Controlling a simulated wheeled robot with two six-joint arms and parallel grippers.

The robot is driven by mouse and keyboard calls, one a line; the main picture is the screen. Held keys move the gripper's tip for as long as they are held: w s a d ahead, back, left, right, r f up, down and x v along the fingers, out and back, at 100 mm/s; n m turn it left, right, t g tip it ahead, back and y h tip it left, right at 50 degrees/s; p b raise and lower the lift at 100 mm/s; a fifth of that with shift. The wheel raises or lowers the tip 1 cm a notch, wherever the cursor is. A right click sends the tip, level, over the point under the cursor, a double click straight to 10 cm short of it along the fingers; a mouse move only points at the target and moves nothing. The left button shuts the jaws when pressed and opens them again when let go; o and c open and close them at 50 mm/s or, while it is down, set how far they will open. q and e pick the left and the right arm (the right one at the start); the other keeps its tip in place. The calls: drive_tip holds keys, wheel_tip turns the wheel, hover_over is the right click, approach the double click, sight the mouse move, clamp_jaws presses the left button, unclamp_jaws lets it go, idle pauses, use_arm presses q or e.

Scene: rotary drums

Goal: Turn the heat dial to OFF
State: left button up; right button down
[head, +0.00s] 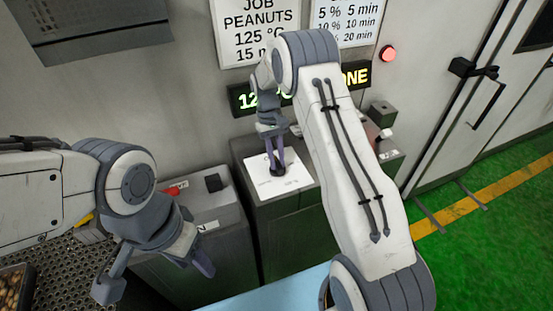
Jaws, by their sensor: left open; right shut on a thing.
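The heat dial (277,171) is a small dark knob on a white plate (293,182) on top of a grey box (290,205). My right gripper (277,165) reaches down from above and is shut on the dial. The fingers hide part of the knob, and the plate's small print is too small to read, so I cannot tell the dial's setting. My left gripper (205,262) is open and empty, low in front of the lower grey box to the left.
A lit display (245,99) is partly hidden by my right arm; "12" and "ONE" show. A red lamp (389,54) glows on the wall. A job sign (257,30) reads peanuts, 125 °C. A perforated tray (70,262) lies left.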

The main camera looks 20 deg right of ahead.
idle(0.3)
drive_tip(key=c, duration=0.8)
unclamp_jaws()
drive_tip(key=shift+o, duration=0.2)
drive_tip(key=shift+w+r+b, duration=0.3)
drive_tip(key=shift+r, duration=0.15)
drive_tip(key=b+v, duration=0.2)
drive_tip(key=v, duration=0.7)
drive_tip(key=shift+r, duration=0.25)
